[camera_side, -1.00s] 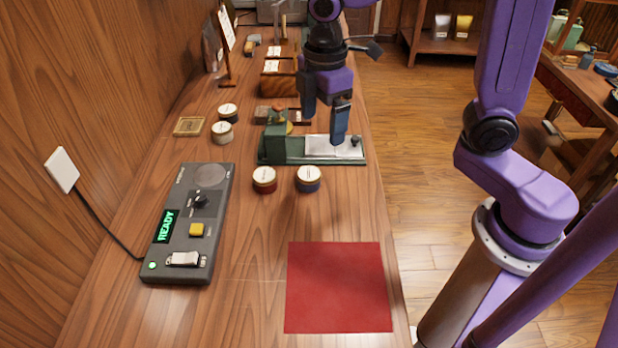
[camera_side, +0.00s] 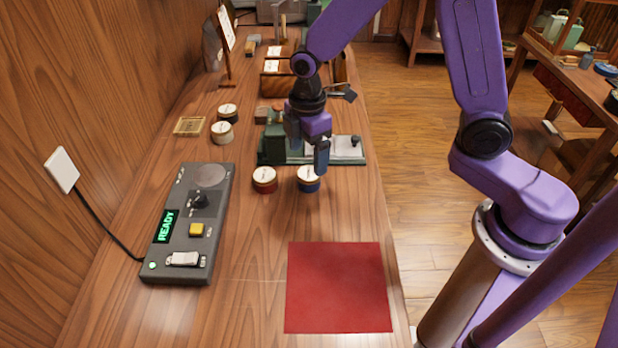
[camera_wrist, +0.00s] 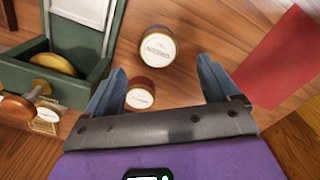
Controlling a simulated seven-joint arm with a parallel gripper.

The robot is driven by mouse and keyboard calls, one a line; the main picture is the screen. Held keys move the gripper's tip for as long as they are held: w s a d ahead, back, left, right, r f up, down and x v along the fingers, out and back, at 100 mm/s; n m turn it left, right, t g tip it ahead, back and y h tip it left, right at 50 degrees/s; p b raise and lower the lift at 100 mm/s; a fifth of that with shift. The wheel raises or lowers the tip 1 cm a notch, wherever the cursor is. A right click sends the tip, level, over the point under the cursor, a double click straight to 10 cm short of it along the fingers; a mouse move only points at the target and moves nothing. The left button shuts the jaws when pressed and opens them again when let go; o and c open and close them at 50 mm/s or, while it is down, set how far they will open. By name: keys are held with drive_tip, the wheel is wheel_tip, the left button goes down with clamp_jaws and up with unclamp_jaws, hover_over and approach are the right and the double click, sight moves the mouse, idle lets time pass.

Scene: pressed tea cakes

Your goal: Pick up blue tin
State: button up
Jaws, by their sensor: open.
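The blue tin (camera_side: 308,184) stands upright on the bench in the side view, with a pale labelled lid and a dark blue side. My gripper (camera_side: 307,152) points down just above and behind it, with one finger overlapping the tin's lid edge in the picture. In the wrist view my gripper (camera_wrist: 162,88) is open, its blue-grey fingers wide apart with nothing held. Two pale-lidded tins show there, one between the fingers and one beyond them.
A red tin (camera_side: 265,185) stands just left of the blue tin. A green press (camera_side: 272,148) lies behind them. A grey control panel (camera_side: 190,235) is at left, and a red mat (camera_side: 338,287) lies in front. The bench between tins and mat is clear.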

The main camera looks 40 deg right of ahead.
sight(309, 172)
drive_tip(key=shift+d+f, duration=0.15)
drive_tip(key=shift+f, duration=1.65)
drive_tip(key=shift+d+f, duration=0.1)
drive_tip(key=shift+f, duration=1.7)
drive_tip(key=c, duration=1.2)
